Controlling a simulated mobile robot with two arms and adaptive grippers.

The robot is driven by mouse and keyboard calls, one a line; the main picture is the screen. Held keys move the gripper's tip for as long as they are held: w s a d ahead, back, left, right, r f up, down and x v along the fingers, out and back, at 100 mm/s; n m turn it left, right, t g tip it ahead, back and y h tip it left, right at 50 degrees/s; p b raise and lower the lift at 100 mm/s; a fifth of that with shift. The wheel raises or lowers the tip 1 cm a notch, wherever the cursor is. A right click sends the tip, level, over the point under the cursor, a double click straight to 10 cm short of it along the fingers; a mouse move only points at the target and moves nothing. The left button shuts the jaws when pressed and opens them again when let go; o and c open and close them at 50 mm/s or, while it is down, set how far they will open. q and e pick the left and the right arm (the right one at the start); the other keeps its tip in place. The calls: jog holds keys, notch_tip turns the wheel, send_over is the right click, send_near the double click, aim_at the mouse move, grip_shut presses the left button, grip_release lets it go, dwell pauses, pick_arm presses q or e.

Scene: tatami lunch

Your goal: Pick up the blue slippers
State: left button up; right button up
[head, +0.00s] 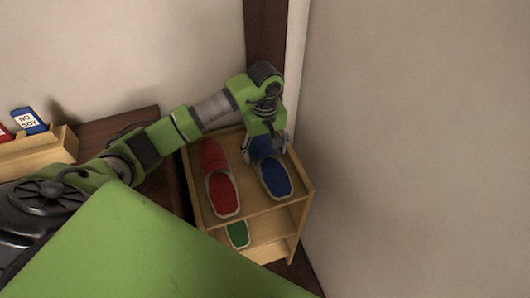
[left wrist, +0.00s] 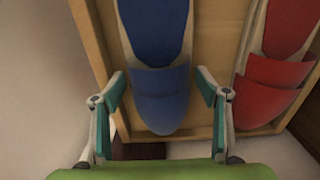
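The blue slippers (head: 274,176) lie on the top of a wooden shelf, at its right side, with their toe end under my left gripper. My left gripper (head: 265,148) is over the toe end. In the left wrist view the gripper (left wrist: 160,88) is open, with one finger on each side of the blue toe and gaps visible. Whether the fingers touch the slippers cannot be told. My right gripper is not in view.
Red slippers (head: 222,192) lie left of the blue ones on the shelf (head: 257,211), also in the left wrist view (left wrist: 268,88). Green slippers (head: 238,234) sit on the lower level. A wall (head: 420,150) stands close on the right. A wooden box (head: 40,150) is at far left.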

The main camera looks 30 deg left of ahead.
pick_arm(q)
jog(key=c, duration=0.8)
jog(key=shift+c, duration=0.2)
jog(key=shift+r, duration=0.15)
